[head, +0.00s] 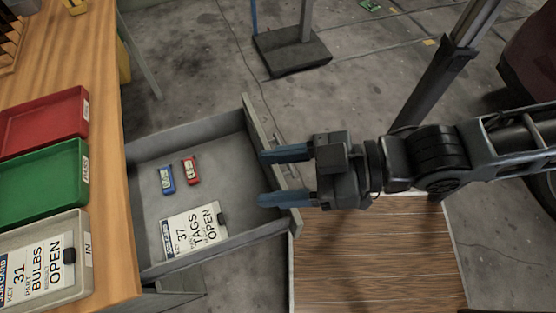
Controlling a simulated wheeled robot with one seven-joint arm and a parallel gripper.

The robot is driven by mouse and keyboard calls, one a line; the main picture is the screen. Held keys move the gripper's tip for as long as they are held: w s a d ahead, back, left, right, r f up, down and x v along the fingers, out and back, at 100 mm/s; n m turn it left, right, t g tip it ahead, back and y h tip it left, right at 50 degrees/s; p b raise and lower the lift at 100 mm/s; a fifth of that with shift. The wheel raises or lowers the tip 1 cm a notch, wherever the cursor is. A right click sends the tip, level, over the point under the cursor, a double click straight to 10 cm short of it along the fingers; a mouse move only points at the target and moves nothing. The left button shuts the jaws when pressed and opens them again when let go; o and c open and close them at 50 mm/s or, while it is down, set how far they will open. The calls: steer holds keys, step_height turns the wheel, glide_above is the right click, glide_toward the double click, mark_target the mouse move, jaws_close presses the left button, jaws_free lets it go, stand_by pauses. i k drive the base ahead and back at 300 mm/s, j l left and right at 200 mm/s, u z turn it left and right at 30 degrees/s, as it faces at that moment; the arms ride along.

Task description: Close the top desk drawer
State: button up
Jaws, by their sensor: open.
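The top desk drawer (198,247) is pulled out from under the wooden desk (105,110), a grey open box seen from above. Its front panel (262,130) is at the right end. Inside lie a blue gadget (167,181), a red gadget (190,170) and a job card (194,231) with a black clip. My gripper (274,177) is open and empty, with blue fingers pointing left. The fingers overlap the drawer front in this view; I cannot tell whether they touch it.
On the desk stand a red tray (84,104), a green tray (82,164) and a grey tray (86,247) with a card. A wooden platform (375,260) lies below my gripper. A post on a dark base (292,52) stands behind the drawer. Concrete floor is open between them.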

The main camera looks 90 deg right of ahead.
mark_target(226, 146)
steer(key=k+j+z, duration=0.2)
steer(key=k+z, duration=0.6)
steer(key=k, duration=0.2)
